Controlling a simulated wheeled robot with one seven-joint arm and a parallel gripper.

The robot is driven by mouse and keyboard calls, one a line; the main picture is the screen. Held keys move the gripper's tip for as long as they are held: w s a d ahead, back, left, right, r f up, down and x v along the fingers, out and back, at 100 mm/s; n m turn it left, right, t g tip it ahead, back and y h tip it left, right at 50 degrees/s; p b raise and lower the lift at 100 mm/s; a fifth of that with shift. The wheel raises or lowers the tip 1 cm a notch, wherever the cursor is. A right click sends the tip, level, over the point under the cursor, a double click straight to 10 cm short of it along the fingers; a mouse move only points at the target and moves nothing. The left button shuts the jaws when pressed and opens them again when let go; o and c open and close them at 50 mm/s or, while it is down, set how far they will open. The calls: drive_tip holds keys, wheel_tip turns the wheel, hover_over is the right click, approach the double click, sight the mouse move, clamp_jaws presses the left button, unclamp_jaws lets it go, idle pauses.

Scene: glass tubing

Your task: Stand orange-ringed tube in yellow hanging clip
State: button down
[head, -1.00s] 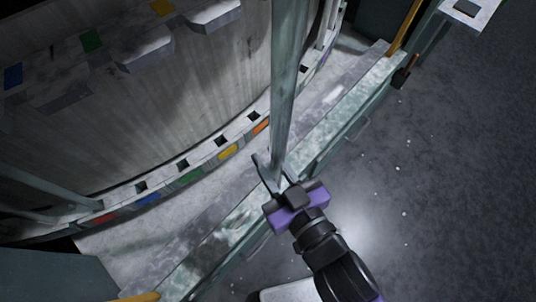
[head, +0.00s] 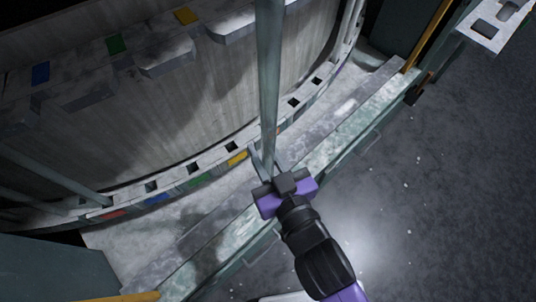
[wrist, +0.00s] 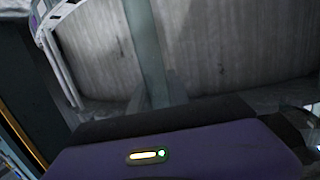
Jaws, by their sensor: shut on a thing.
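My gripper (head: 267,165) is shut on a long pale grey-green glass tube (head: 269,80), holding it near its lower visible end. The tube stands roughly upright and runs out of the top of the head view; it also shows in the wrist view (wrist: 146,50). No orange ring is visible on it. A yellow tag (head: 185,15) marks an upper ledge at the back wall, left of the tube. A second yellow tag (head: 237,158) is on the low curved rail, just left of my gripper. The clip's jaws cannot be made out.
Blue (head: 40,73) and green (head: 115,43) tags mark other upper ledges. The low rail has several square holes (head: 151,187). Another tube (head: 55,172) slants at the left. A pale green bench edge (head: 330,145) runs below my gripper. Dark floor (head: 440,200) is open at right.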

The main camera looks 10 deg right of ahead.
drive_tip(key=shift+w+a+b, duration=1.15)
drive_tip(key=shift+w+a, duration=1.15)
drive_tip(key=shift+w, duration=2.35)
drive_tip(key=shift+w+a+b, duration=1.15)
drive_tip(key=shift+w+a, duration=1.1)
drive_tip(key=shift+w, duration=2.35)
wheel_tip(320, 180, down, 7)
drive_tip(key=b, duration=0.6)
drive_tip(key=shift+r, duration=0.15)
drive_tip(key=c, duration=1.1)
unclamp_jaws()
drive_tip(key=shift+c, duration=0.2)
